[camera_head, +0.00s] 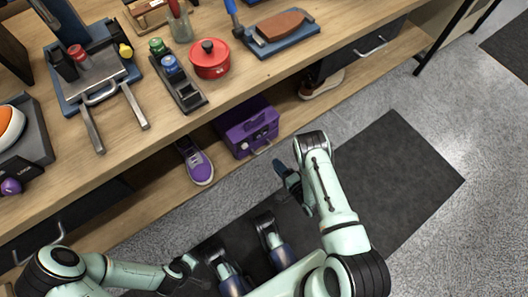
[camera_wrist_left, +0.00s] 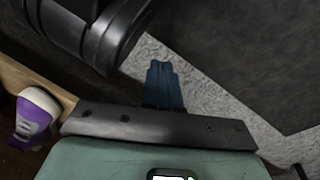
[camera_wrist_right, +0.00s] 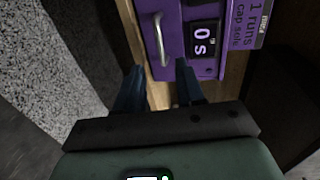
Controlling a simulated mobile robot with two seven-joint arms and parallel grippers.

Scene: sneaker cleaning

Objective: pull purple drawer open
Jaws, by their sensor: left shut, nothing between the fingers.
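The purple drawer (camera_head: 246,132) sits in a purple case on the low shelf under the workbench, with a pale metal handle (camera_head: 262,150) on its front. In the right wrist view the purple front (camera_wrist_right: 205,68) fills the top, with its handle (camera_wrist_right: 160,38) running lengthwise. My right gripper (camera_head: 282,174) is in front of the drawer, toward my body. In the right wrist view its fingers (camera_wrist_right: 158,88) are apart and empty, short of the handle and not touching it. My left gripper (camera_wrist_left: 163,85) is shut and empty, low near my body, away from the drawer.
A purple sneaker (camera_head: 196,163) stands left of the drawer on the shelf, and a brown shoe (camera_head: 322,84) lies to its right. The workbench top (camera_head: 210,110) overhangs the shelf. The floor over the dark mat (camera_head: 400,175) is open.

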